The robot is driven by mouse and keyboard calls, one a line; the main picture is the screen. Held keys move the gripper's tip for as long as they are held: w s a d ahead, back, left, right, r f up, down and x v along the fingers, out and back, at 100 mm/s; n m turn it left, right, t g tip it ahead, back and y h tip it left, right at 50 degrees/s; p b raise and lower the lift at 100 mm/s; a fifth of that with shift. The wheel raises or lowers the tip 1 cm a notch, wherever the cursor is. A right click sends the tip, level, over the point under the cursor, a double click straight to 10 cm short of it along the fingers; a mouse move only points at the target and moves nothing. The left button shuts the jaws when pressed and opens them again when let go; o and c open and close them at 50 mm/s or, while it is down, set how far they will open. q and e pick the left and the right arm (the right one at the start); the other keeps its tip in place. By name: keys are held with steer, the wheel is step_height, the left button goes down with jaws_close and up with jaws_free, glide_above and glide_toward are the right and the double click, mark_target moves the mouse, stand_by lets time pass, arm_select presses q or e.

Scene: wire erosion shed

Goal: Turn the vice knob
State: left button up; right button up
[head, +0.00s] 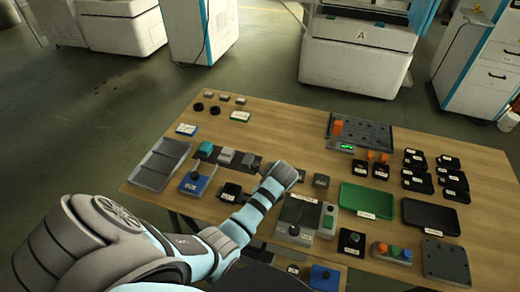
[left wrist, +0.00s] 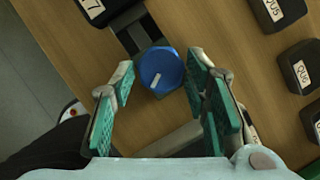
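A round blue knob (left wrist: 161,70) with a white mark shows in the left wrist view, at the end of a dark grey vice body (left wrist: 138,34). My left gripper (left wrist: 163,66) is open, with its green-padded fingers on either side of the knob. A gap shows between the left finger and the knob; the right finger is closer, and I cannot tell if it touches. In the head view my left gripper (head: 281,176) is over the middle of the table, and the knob is hidden beneath it. My right gripper is not in view.
The wooden table (head: 285,135) holds many small labelled items. A green tray (head: 366,200) and a black tray (head: 431,216) lie to the right, a grey tray (head: 160,164) to the left. Dark labelled blocks (left wrist: 300,66) stand right of the knob. The back middle of the table is clear.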

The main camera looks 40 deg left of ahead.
arm_select(q)
steer(key=c, duration=0.6)
